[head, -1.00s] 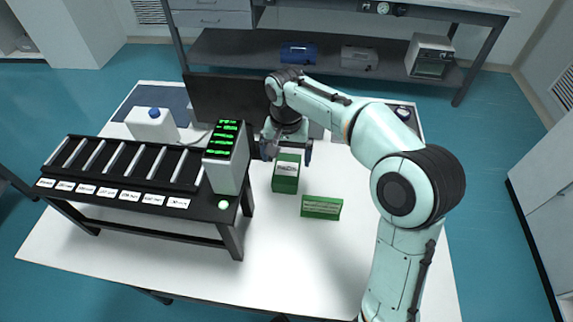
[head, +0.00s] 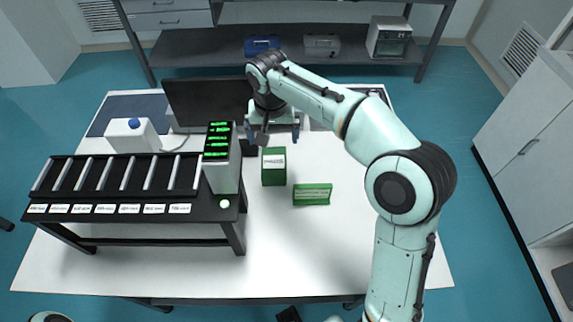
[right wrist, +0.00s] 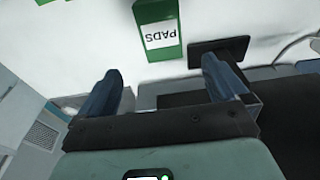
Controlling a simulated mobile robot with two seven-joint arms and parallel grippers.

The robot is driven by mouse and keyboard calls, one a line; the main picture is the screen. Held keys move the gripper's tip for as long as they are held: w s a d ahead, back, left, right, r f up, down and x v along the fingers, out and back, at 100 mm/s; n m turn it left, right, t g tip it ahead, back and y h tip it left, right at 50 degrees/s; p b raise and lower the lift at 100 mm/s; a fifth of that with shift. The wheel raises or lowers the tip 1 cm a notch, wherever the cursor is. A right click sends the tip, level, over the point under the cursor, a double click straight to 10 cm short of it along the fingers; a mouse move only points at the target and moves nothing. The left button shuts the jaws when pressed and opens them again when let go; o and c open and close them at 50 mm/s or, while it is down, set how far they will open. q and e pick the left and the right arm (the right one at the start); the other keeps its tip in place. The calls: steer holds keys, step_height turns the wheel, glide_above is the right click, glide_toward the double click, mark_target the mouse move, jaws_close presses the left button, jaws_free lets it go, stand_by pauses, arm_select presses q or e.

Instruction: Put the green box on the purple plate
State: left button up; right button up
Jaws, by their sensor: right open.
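The green box (head: 274,172) stands upright on the white table with a pale label near its top. In the right wrist view the green box (right wrist: 161,38) shows its label reading PADS, just beyond the fingers. My right gripper (head: 272,135) is open and empty, behind and above the box in the head view. In the right wrist view its two blue-grey fingers (right wrist: 162,75) are spread wide, with nothing between them. The box is apart from the fingers. No purple plate shows in either view. My left gripper is not in view.
A low green block (head: 312,194) lies right of the box. A black rack (head: 120,181) with a grey unit (head: 222,176) showing green displays stands to the left. The front of the table (head: 300,250) is clear.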

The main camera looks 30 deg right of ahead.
steer(key=b, duration=0.1)
glide_above(274, 161)
steer(key=f, duration=0.7)
steer(key=shift+s, duration=0.2)
steer(key=shift+w+f+b, duration=0.15)
steer(key=shift+f+b, duration=0.15)
steer(key=shift+f, duration=2.8)
steer(key=c, duration=1.2)
steer(key=shift+o, duration=0.2)
steer(key=shift+r, duration=0.1)
steer(key=shift+r, duration=0.1)
step_height(274, 161, up, 20)
steer(key=p, duration=0.4)
